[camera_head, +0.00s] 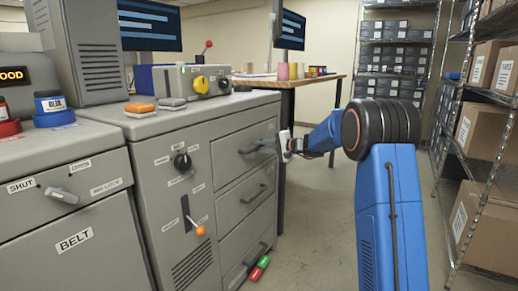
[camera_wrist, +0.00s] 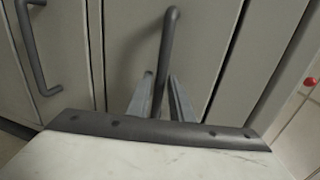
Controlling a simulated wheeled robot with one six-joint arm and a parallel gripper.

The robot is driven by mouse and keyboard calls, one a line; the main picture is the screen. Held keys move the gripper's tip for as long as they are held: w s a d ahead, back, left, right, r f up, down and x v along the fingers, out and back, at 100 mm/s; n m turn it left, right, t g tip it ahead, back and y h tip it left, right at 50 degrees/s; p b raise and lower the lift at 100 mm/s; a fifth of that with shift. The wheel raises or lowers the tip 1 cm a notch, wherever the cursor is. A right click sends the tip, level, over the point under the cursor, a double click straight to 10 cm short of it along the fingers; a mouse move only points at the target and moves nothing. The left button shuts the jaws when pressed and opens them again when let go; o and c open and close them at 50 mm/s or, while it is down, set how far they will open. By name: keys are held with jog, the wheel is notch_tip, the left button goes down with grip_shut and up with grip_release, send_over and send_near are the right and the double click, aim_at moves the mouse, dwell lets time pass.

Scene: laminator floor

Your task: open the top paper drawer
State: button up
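The top paper drawer (camera_head: 247,152) is the uppermost of three grey drawers on the cabinet's right-hand face, and it looks closed. Its dark bar handle (camera_head: 255,147) also shows in the wrist view (camera_wrist: 168,40). My gripper (camera_head: 289,146) is at the right end of this handle in the head view. In the wrist view, my gripper (camera_wrist: 161,90) has one finger on each side of the bar, with narrow gaps showing. It looks open around the handle; contact with the bar is not clear.
The middle drawer handle (camera_head: 255,193) lies below and also shows in the wrist view (camera_wrist: 35,50). A lever with an orange knob (camera_head: 200,230) is on the cabinet front. Wire shelving with cartons (camera_head: 480,170) stands at right.

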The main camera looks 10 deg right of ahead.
jog(key=shift+w+a+f, duration=0.1)
jog(key=shift+w+a, duration=0.25)
jog(key=shift+a, duration=0.05)
grip_shut()
jog(key=f+v, duration=0.3)
jog(key=v, duration=1.4)
jog(key=s+d+f+v, duration=0.1)
jog(key=f+v, duration=0.3)
jog(key=v, duration=1.3)
jog(key=shift+d, duration=0.2)
jog(key=shift+s+f, duration=0.1)
grip_release()
